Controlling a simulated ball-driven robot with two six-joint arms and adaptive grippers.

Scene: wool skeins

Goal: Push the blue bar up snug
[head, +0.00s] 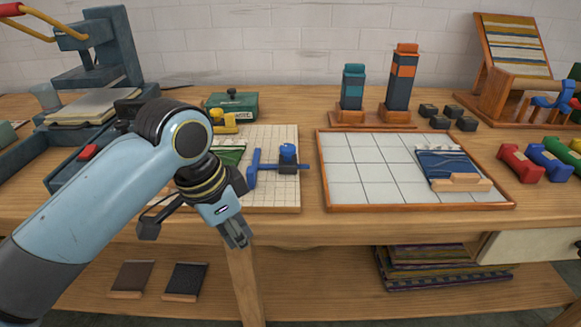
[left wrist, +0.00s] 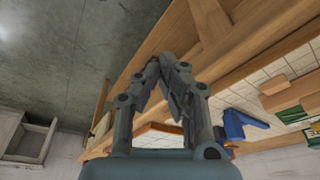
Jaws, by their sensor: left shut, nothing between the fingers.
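The blue bar (head: 270,167) lies on a gridded board (head: 285,197) left of the table's middle. It has an upright-looking piece at its left end and a blue knob (head: 287,151) on a dark block near its right end. A blue piece, likely the same bar, shows in the left wrist view (left wrist: 240,123). A green piece (head: 230,155) lies left of the bar, partly hidden by my arm. My left gripper (head: 238,238) is shut and empty, pointing down by the table's front edge, apart from the bar. Its closed fingers fill the middle of the left wrist view (left wrist: 165,62).
A wood-rimmed tray (head: 345,172) with blue cloth (head: 447,163) and a wooden block lies right of the board. Behind stand two striped towers (head: 401,78) and dark blocks. A press (head: 98,55) stands at left. Coloured dumbbell-like pieces (head: 521,163) lie at right.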

